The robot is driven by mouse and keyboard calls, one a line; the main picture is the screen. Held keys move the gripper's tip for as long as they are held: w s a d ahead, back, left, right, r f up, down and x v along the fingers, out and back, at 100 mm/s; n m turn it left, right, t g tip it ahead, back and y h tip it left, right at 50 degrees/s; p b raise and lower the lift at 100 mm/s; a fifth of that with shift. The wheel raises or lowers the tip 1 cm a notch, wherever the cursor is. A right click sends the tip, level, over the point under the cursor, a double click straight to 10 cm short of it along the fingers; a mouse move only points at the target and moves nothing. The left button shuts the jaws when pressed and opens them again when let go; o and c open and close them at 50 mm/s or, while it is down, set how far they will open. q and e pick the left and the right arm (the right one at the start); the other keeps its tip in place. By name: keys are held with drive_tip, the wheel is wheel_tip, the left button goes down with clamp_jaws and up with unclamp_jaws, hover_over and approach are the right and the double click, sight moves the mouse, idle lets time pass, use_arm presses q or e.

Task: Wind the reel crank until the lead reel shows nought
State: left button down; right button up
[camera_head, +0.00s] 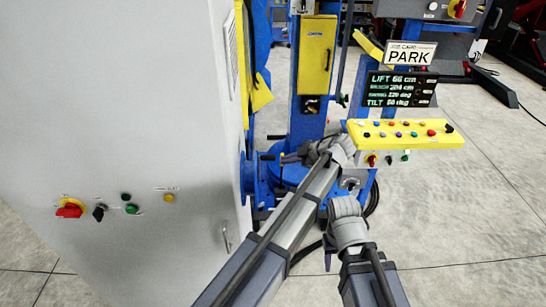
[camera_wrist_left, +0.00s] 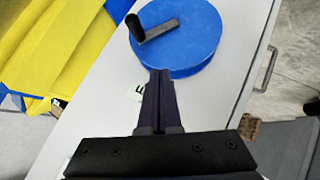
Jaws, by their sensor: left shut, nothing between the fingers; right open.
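A blue round reel (camera_wrist_left: 190,48) is mounted on the side of the grey cabinet, with a grey crank arm (camera_wrist_left: 160,31) and a black crank handle (camera_wrist_left: 135,27). In the head view the reel (camera_head: 248,176) is seen edge-on and its handle (camera_head: 269,157) sticks out to the right. My left gripper (camera_head: 288,158) is just right of the handle, shut and empty. In the left wrist view its fingers (camera_wrist_left: 158,76) point at the reel's lower edge, apart from the handle. My right gripper (camera_head: 328,262) is open, lower and well away from the reel. No reel reading can be made out.
The grey cabinet (camera_head: 110,120) fills the left, with knobs and buttons on its front. A blue column with a yellow box (camera_head: 317,55) stands behind. A yellow button panel (camera_head: 405,134) and a dark display (camera_head: 400,89) under a PARK sign (camera_head: 409,54) stand right.

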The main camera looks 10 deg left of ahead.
use_arm(q)
drive_tip(key=w+d+r+n+y, duration=0.1)
drive_tip(key=w+d+r+n, duration=0.1)
drive_tip(key=b, duration=0.6)
approach(267, 157)
drive_tip(key=s+a, duration=0.2)
drive_tip(key=a, duration=0.3)
drive_tip(key=shift+w+f+t+b, duration=0.3)
drive_tip(key=shift+w+f+b, duration=0.4)
drive_tip(key=shift+w+f, duration=0.45)
drive_tip(key=shift+w+a+f+b, duration=0.2)
drive_tip(key=shift+w+f+b, duration=0.2)
drive_tip(key=shift+f, duration=0.1)
drive_tip(key=shift+w+p, duration=0.3)
drive_tip(key=shift+h, duration=0.3)
